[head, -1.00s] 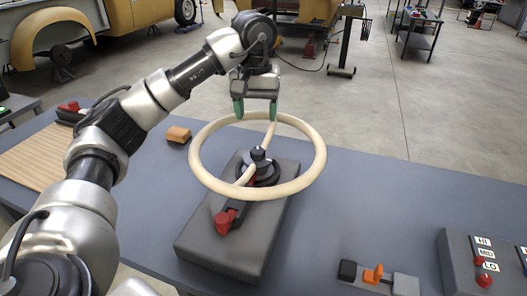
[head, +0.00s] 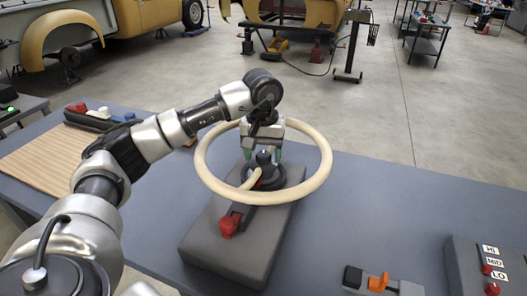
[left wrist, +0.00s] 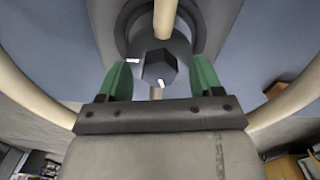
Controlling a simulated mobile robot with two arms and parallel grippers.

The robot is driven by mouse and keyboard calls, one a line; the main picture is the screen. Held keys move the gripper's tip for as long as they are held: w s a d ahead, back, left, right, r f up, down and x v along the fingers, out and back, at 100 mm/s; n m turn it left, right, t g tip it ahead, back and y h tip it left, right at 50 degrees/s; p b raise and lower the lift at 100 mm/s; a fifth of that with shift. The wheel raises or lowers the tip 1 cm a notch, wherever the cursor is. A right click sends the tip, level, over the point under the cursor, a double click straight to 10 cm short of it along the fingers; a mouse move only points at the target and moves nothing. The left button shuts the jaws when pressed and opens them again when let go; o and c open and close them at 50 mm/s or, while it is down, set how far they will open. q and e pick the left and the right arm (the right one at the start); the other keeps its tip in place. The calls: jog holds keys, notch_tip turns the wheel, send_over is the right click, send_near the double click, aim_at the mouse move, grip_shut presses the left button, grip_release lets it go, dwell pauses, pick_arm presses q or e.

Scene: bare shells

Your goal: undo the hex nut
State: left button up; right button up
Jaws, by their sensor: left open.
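The hex nut (head: 264,158) is a small dark piece on top of the hub of a cream steering-wheel-like ring (head: 318,190), which sits over a grey block (head: 225,250). The left wrist view shows the nut's dark six-sided face (left wrist: 160,67). My left gripper (head: 264,153) points down inside the ring, with its two green fingertips on either side of the nut. In the left wrist view the open fingers (left wrist: 161,76) stand apart, with a gap on both sides of the nut. My right gripper is not in view.
The ring's rim surrounds my left gripper, and a spoke (left wrist: 165,18) runs from the hub. A red-knobbed lever (head: 229,226) is on the block. A small box with an orange switch (head: 378,282) and a labelled panel (head: 480,265) stand at right. The blue table between is clear.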

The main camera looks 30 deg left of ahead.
aim_at(262, 154)
pick_arm(q)
jog(key=c, duration=0.9)
jog(key=shift+n, duration=1.6)
jog(key=o, duration=0.9)
jog(key=shift+r, duration=0.15)
notch_tip(262, 154, up, 11)
jog(key=shift+f, duration=0.2)
jog(key=shift+s+a, duration=0.1)
